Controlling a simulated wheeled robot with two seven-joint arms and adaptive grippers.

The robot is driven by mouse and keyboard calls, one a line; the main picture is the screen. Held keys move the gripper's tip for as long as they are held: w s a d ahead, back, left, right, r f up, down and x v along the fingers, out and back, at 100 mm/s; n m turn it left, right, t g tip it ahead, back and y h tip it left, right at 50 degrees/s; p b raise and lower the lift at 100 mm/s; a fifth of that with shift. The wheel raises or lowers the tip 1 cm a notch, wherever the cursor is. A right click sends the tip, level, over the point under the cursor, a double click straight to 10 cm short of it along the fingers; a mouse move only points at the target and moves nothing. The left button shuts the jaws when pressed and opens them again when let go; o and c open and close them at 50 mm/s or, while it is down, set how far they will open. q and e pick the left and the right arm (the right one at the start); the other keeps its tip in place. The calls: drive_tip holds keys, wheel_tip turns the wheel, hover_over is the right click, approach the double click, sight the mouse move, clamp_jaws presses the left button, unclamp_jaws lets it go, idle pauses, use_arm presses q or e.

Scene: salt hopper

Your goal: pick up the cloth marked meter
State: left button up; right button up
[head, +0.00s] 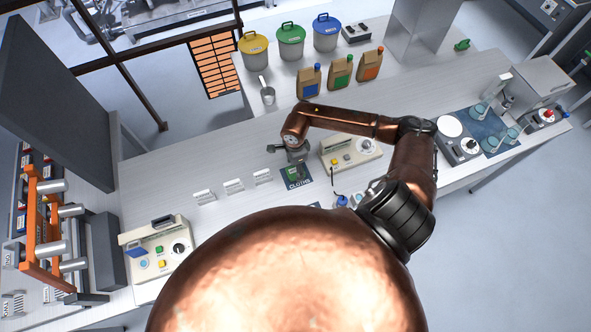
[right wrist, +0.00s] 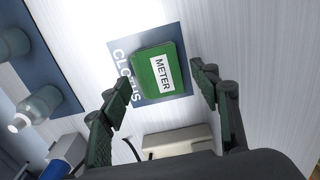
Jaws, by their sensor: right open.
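The cloth marked METER (right wrist: 157,73) is a green folded pad with a white label. It lies on a dark blue mat (right wrist: 181,40) lettered CLOTHS. In the head view the cloth (head: 293,171) shows small and partly covered by my right gripper (head: 289,152), on the mat (head: 299,184). In the right wrist view my right gripper (right wrist: 160,80) is open and empty, with one finger to each side of the cloth in the picture. The fingers look apart from the cloth; their height over it is hard to tell. My left gripper is not in view.
A cream control box (head: 350,155) stands just right of the mat; it also shows in the right wrist view (right wrist: 172,140). White cards (head: 233,186) stand to the left. A metal scoop (head: 267,92) and paper bags (head: 341,73) are farther back.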

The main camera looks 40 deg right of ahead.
drive_tip(key=shift+f, duration=0.8)
drive_tip(key=shift+c, duration=0.4)
drive_tip(key=c, duration=0.8)
drive_tip(key=shift+r, duration=0.1)
